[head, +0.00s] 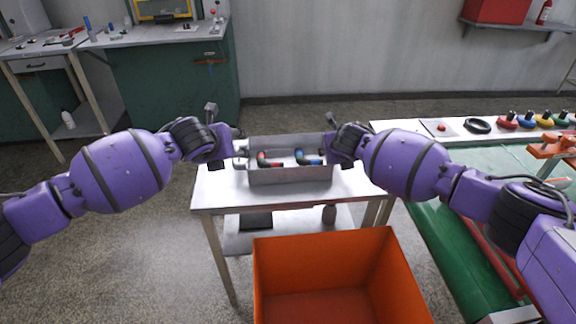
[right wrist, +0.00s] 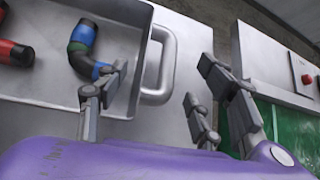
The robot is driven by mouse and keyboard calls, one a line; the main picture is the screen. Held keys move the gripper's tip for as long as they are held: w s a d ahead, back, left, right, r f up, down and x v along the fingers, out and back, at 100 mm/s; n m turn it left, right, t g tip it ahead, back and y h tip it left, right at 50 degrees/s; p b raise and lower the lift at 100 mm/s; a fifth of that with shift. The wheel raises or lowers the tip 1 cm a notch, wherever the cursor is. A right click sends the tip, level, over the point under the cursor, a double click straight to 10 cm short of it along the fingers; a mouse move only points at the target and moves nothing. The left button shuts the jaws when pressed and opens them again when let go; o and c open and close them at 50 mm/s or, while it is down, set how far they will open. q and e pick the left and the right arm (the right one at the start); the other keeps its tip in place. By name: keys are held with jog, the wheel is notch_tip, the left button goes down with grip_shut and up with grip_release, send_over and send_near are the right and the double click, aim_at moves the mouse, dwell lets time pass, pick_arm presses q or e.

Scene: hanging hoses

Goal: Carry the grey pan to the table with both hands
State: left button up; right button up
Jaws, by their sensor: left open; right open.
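The grey pan (head: 290,174) stands on a small grey metal table (head: 350,183), with short hose pieces inside. My left gripper (head: 232,150) is open at the pan's left end; whether its fingers straddle a handle there is too small to tell. My right gripper (head: 336,150) is open at the pan's right end. In the right wrist view its fingers (right wrist: 157,88) are apart on either side of the pan's looped side handle (right wrist: 168,65), one over the pan and one outside it. The handle is not gripped.
An orange bin (head: 272,263) stands in front of the small table. A long bench with a green top (head: 480,180) is at the right, carrying a red button box and coloured items. A green cabinet workbench (head: 165,85) stands at the back left.

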jog(key=v, duration=0.7)
notch_tip(320, 180, up, 16)
jog(key=w+t+p, duration=0.1)
jog(key=p, duration=0.7)
dwell(2.1)
jog(key=shift+w, duration=0.1)
